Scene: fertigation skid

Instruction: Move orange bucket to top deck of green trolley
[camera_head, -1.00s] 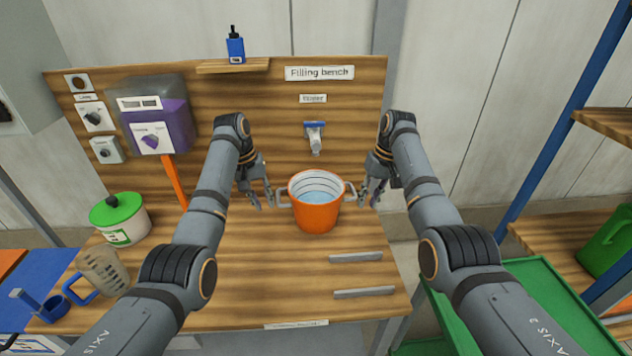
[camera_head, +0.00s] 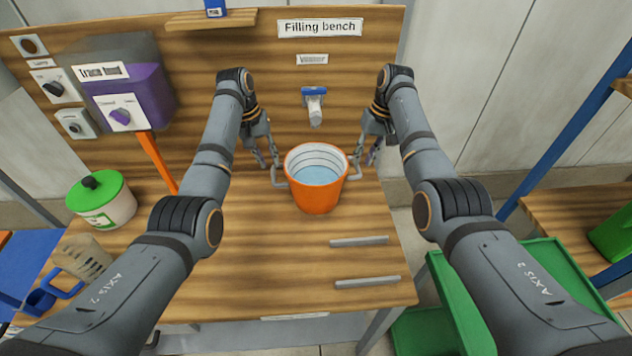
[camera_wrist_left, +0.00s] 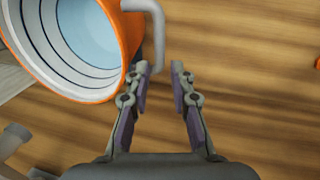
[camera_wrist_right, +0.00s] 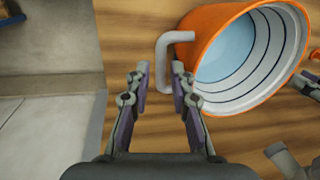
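The orange bucket (camera_head: 317,193) stands upright on the wooden filling bench and holds pale blue water. It has a grey handle on each side. My left gripper (camera_head: 268,160) is open at the bucket's left handle (camera_head: 276,179); in the left wrist view the handle (camera_wrist_left: 157,40) reaches between the fingertips. My right gripper (camera_head: 365,157) is open at the right handle; in the right wrist view that handle (camera_wrist_right: 163,68) lies between the fingertips. The fingers look apart from the handles. The green trolley (camera_head: 545,247) is at the right, its top deck partly hidden by my right arm.
A tap (camera_head: 314,105) is on the back panel behind the bucket. Two grey bars (camera_head: 360,241) lie on the bench in front. A green-lidded tub (camera_head: 102,200) and a jug (camera_head: 82,260) stand at the left. A shelf rack with a blue post (camera_head: 560,140) is beyond the trolley.

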